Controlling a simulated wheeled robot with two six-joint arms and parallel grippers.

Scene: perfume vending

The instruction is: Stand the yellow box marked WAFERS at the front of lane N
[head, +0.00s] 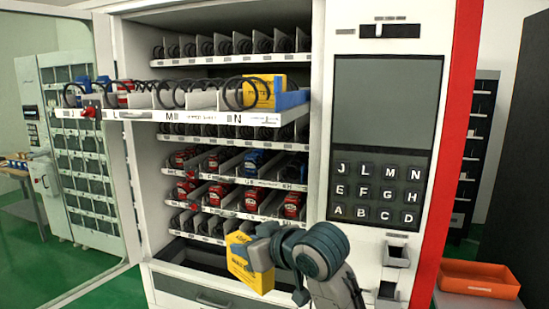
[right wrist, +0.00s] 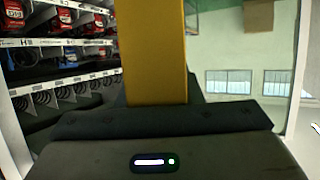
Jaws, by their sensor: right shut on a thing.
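My right gripper (head: 258,256) is shut on a yellow box (head: 239,268), held slightly tilted in front of the machine's lower part, well below the pulled-out shelf. The print on the held box is too small to read. It also shows as a yellow face in the right wrist view (right wrist: 150,50). The pulled-out shelf (head: 140,115) has lane labels M and N on its front edge. Lane N (head: 236,119) is toward its right end. Another yellow box (head: 265,91) stands on the shelf around lane N, behind a coil. My left gripper is not in view.
The vending machine's glass door (head: 60,130) stands open at the left. Lower shelves hold red and blue goods in coils. A keypad panel (head: 378,190) is at the right. An orange bin (head: 478,278) sits at far right. Open space lies before the shelf.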

